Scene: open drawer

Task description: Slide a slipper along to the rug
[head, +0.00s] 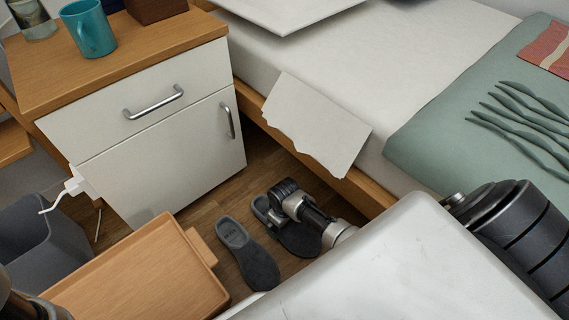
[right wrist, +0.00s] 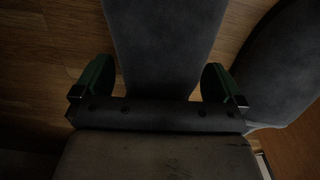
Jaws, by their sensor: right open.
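Two dark grey slippers lie side by side on the wood floor in the head view. The left slipper (head: 247,255) is clear of my gripper. The right slipper (head: 300,238) is partly hidden under my right gripper (head: 273,212). In the right wrist view, one slipper (right wrist: 165,45) lies between the two green-sided fingers of my right gripper (right wrist: 160,88), which are open with a gap on each side. The other slipper (right wrist: 285,65) shows at the right edge. I cannot make out a rug. My left gripper is not in view.
A white nightstand (head: 165,150) and a bed (head: 300,75) with an overhanging white sheet (head: 315,125) stand behind the slippers. A wooden tray (head: 140,280) is left of them, with a grey bin (head: 40,245) beyond. Bare floor shows between nightstand and bed.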

